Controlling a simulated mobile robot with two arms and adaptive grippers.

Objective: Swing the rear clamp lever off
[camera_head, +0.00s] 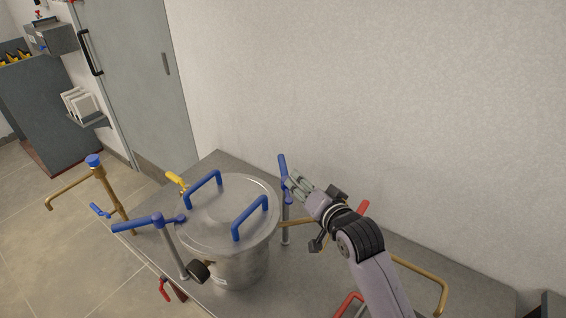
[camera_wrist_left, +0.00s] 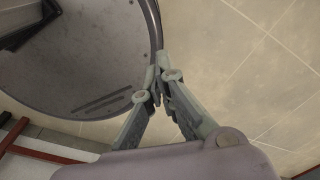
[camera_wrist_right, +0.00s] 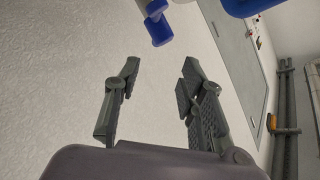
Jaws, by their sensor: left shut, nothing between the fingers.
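A steel vessel (camera_head: 240,262) with a round lid (camera_head: 222,222) stands on the bench. The rear clamp lever (camera_head: 283,168) is blue and stands steeply at the vessel's wall side, on a metal post (camera_head: 285,232). My right gripper (camera_head: 296,186) is right beside this lever, with its fingers open. In the right wrist view a blue-ended part (camera_wrist_right: 160,30), which looks like the lever, lies ahead of the open fingers (camera_wrist_right: 158,82), not between them. My left gripper (camera_wrist_left: 160,78) is shut and empty, beside a round grey surface; it is not seen in the head view.
The lid has two blue handles (camera_head: 250,217). Another blue clamp lever (camera_head: 150,222) lies nearly flat on the vessel's left side. A brass pipe with a blue cap (camera_head: 94,160) stands at left. The wall (camera_head: 400,120) rises close behind the bench (camera_head: 335,285).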

